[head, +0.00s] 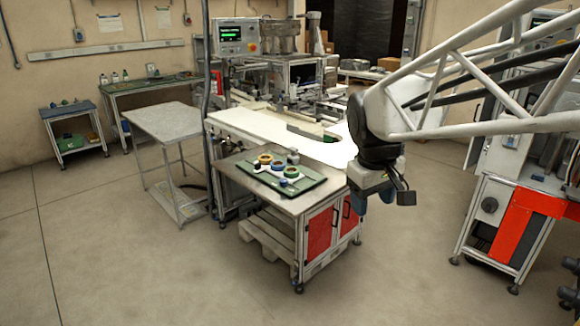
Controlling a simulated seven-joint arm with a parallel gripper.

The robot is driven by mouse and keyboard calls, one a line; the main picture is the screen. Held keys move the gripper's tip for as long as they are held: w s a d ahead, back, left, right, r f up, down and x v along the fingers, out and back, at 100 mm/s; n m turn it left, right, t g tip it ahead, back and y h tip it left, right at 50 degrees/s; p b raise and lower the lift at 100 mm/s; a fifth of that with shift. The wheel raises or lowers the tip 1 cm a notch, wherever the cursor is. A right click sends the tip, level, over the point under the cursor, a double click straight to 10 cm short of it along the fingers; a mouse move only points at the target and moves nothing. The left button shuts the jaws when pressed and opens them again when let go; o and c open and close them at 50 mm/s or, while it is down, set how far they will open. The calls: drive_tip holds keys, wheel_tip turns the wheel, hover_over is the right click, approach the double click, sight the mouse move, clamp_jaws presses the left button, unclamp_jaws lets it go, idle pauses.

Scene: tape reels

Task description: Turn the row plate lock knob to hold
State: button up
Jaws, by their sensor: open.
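A dark green plate (310,185) lies on the metal top of a cabinet near the middle of the head view.
The cabinet (290,203) has red doors and stands against a white machine table (240,122). A grey side table (165,122) stands to the left. A machine with an orange-red panel (520,215) stands at the right. The floor in front is clear.

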drive_tip(key=w+a+n, duration=0.4)
drive_tip(key=w, duration=1.1)
drive_tip(key=n+g+h, duration=0.1)
drive_tip(key=n+h, duration=0.2)
drive_tip(key=n, duration=0.6)
approach(283, 180)
drive_tip(key=shift+w+d+f+h, duration=0.1)
drive_tip(key=shift+f+h, duration=0.2)
drive_tip(key=shift+f, duration=0.45)
drive_tip(key=shift+f, duration=0.1)
drive_tip(key=shift+x, duration=3.8)
drive_tip(key=shift+d, duration=0.1)
drive_tip(key=c, duration=0.9)
